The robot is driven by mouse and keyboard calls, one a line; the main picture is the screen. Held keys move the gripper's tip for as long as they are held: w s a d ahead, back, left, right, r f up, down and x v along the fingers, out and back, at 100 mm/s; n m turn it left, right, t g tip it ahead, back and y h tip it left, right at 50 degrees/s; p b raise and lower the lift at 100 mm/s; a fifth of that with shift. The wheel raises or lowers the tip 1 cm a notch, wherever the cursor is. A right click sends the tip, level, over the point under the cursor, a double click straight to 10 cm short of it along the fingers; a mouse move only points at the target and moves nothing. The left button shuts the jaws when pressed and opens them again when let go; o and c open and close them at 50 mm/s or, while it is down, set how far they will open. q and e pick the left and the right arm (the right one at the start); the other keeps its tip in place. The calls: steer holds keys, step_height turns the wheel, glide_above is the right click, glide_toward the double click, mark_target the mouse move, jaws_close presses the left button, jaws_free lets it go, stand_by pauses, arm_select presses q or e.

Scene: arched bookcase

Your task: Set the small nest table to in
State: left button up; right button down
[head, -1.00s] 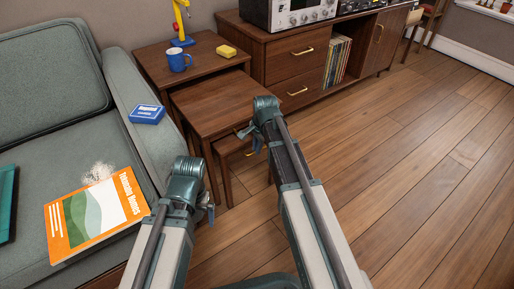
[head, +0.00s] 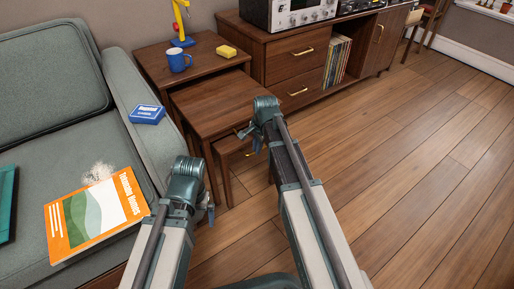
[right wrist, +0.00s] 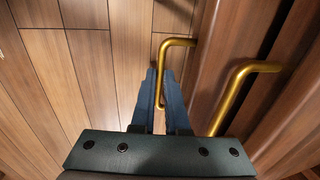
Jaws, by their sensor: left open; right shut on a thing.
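The small nest table (head: 232,146) is the lowest of a nest of brown wooden tables. It sticks out partly from under the middle nest table (head: 215,100), low down in front of it. My right gripper (head: 251,141) is at its front. In the right wrist view its fingers (right wrist: 160,98) are shut on a brass handle (right wrist: 178,43), which looks like the small table's handle. A second brass handle (right wrist: 240,80), nearer the camera, is to the right, apart from the fingers. My left gripper (head: 207,212) is open and empty, beside the sofa; its fingertips are barely visible.
The large nest table (head: 207,42) carries a blue mug (head: 179,60) and a yellow sponge (head: 227,51). A grey sofa (head: 50,125) stands close on the left. A wooden sideboard (head: 290,62) stands behind. The plank floor (head: 400,170) on the right is clear.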

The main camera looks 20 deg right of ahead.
stand_by(0.3)
steer(key=shift+w+a, duration=0.2)
steer(key=shift+w, duration=0.45)
steer(key=shift+w+a, duration=0.2)
steer(key=shift+w, duration=0.4)
steer(key=c, duration=0.9)
jaws_free()
steer(key=shift+s, duration=0.15)
